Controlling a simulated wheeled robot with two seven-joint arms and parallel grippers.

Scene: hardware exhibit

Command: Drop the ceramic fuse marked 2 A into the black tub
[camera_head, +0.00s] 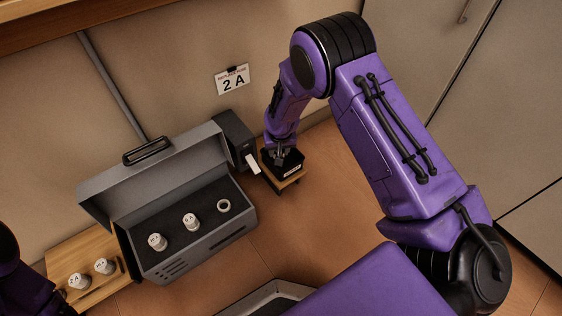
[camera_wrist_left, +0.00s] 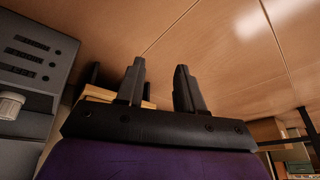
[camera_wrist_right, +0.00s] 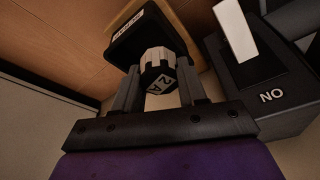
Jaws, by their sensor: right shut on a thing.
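The ceramic fuse marked 2 A (camera_wrist_right: 160,72) is white with a dark-edged, faceted end. My right gripper (camera_wrist_right: 158,88) is shut on it. In the right wrist view the fuse overlaps the mouth of the black tub (camera_wrist_right: 128,40); I cannot tell how far above the tub it is. In the head view my right gripper (camera_head: 281,150) is over the black tub (camera_head: 290,168), which stands on a small wooden stand. The fuse is hard to make out there. My left gripper (camera_wrist_left: 160,75) is open and empty above the floor.
A wooden board (camera_head: 112,283) at left bears two more fuses. A dark box (camera_wrist_right: 270,100) marked NO stands beside the tub.

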